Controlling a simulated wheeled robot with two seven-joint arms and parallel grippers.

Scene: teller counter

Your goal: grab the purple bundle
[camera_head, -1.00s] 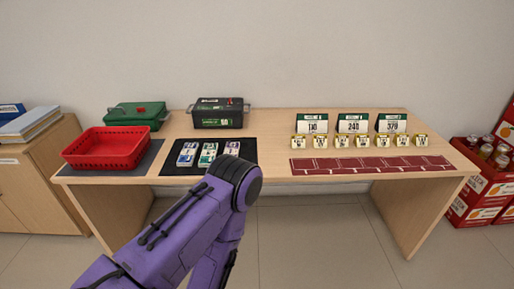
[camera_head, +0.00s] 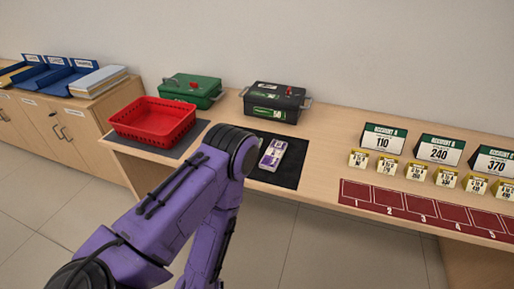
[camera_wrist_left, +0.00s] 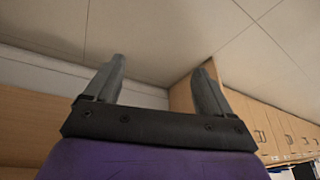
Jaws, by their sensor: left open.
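A bundle with a purple band (camera_head: 272,154) lies on the black mat (camera_head: 291,174) in the head view. My purple left arm stands in front of the mat's left part and hides whatever lies there. My left gripper (camera_wrist_left: 158,82) shows in the left wrist view, with its two grey fingers apart and nothing between them. It points toward floor and cabinets, away from the bundle. In the head view the left gripper's fingers are hidden. My right gripper is not in view.
A red basket (camera_head: 153,119) stands on a grey mat at the left. A green box (camera_head: 192,88) and a black box (camera_head: 275,100) stand behind. Account signs (camera_head: 383,139), small yellow tags and a red numbered strip (camera_head: 420,210) are at the right.

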